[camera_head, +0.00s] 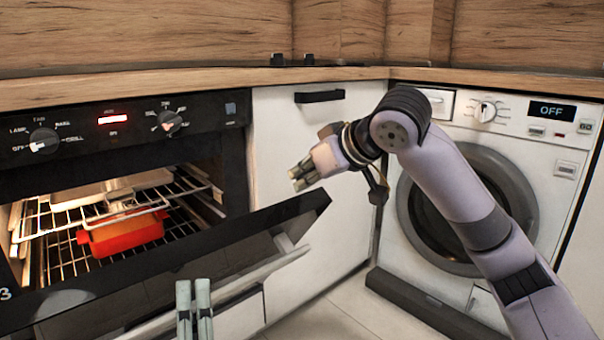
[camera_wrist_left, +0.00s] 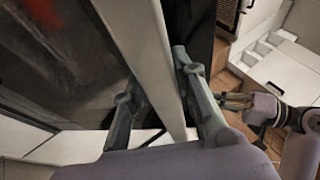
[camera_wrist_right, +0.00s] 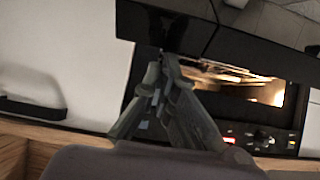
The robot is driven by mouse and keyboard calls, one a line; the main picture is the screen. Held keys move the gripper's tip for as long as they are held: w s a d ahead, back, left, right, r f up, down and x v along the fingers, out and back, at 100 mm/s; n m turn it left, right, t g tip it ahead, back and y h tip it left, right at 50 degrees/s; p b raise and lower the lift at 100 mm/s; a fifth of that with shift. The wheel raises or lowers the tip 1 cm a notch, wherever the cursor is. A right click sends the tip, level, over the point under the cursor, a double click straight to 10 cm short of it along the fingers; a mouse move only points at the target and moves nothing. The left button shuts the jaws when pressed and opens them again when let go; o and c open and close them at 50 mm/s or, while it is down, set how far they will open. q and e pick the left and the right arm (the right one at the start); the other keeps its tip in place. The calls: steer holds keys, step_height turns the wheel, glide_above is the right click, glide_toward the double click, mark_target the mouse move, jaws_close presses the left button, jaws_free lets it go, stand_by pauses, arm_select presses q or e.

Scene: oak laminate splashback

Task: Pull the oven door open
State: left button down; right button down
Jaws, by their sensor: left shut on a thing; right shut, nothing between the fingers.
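The oven door (camera_head: 255,226) is tilted partway open, with its top edge out from the black oven front. A long pale bar handle (camera_head: 262,270) runs along its outer side. My left gripper (camera_head: 194,290) is at the bottom of the head view, at the handle. In the left wrist view its fingers (camera_wrist_left: 160,100) are shut on the handle bar (camera_wrist_left: 150,60). My right gripper (camera_head: 300,178) is shut and empty, above the door's right end and apart from it. In the right wrist view its fingertips (camera_wrist_right: 165,75) are together below the dark door edge (camera_wrist_right: 225,40).
Inside the lit oven are wire racks (camera_head: 70,255), a tray (camera_head: 110,187) and a red dish (camera_head: 120,235). A white cabinet (camera_head: 275,150) with a black handle (camera_head: 320,96) and a washing machine (camera_head: 515,140) stand to the right. Open floor (camera_head: 335,310) shows below.

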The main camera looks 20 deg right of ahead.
mark_target(306, 195)
arm_select(q)
steer(key=shift+a, duration=0.15)
arm_select(e)
steer(key=shift+s+d+f, duration=0.25)
steer(key=shift+s+f, duration=0.55)
steer(key=shift+s, duration=0.25)
steer(key=shift+s+f, duration=0.15)
steer(key=shift+s, duration=0.05)
arm_select(q)
steer(key=shift+a+r, duration=0.1)
steer(key=shift+r, duration=0.05)
arm_select(e)
steer(key=shift+f, duration=0.1)
arm_select(q)
steer(key=c, duration=1.7)
jaws_free()
steer(key=shift+r, duration=0.1)
steer(key=o, duration=0.4)
arm_select(e)
steer(key=shift+s+d, duration=0.15)
steer(key=shift+d, duration=0.05)
